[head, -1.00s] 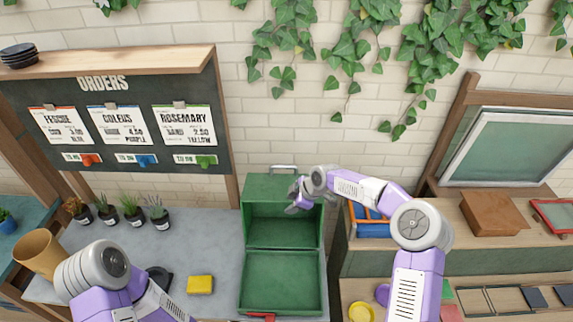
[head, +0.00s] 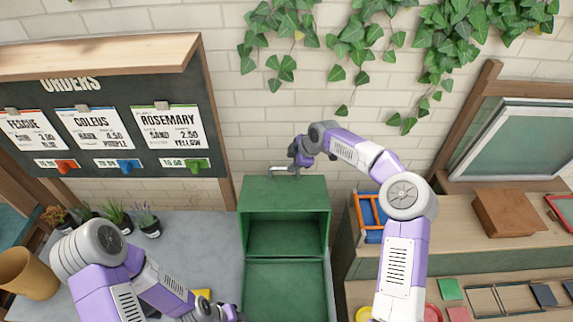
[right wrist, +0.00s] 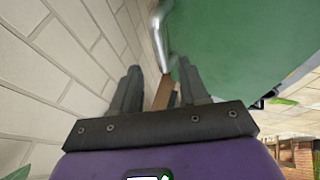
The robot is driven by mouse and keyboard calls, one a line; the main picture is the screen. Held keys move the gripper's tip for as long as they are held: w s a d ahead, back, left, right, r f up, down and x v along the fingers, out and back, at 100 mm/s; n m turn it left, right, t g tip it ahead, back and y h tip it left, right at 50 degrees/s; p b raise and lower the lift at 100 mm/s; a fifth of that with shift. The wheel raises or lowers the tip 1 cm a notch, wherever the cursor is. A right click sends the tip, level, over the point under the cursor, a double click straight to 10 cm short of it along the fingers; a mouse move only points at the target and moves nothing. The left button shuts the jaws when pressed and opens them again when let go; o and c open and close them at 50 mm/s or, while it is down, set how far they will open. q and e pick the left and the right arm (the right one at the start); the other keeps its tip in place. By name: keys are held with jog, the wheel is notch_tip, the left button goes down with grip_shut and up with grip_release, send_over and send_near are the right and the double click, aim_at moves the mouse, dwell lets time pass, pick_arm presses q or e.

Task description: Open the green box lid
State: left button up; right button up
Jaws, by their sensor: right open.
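The green box (head: 247,240) stands on the grey table at the middle of the head view. Its upper green panel (head: 284,194) has a metal handle (head: 284,170) at the far edge. A darker recess and another green panel show below it; I cannot tell how far the lid is raised. My right gripper (head: 298,160) is open at the handle's right end, by the wall. In the right wrist view the handle (right wrist: 160,38) and green panel (right wrist: 235,45) are beyond the open fingers (right wrist: 158,88). My left gripper (head: 222,314) is at the bottom edge, partly cut off.
The brick wall (head: 270,130) is close behind the box. Potted plants (head: 146,220) and a tan pot (head: 28,273) stand at the left. A yellow block (head: 202,293) is beside my left gripper. A blue and orange thing (head: 370,215) is on the shelf right of the box.

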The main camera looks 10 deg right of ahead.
aim_at(285, 168)
jog(key=b+x, duration=0.1)
jog(key=x, duration=0.4)
grip_shut()
dwell(0.3)
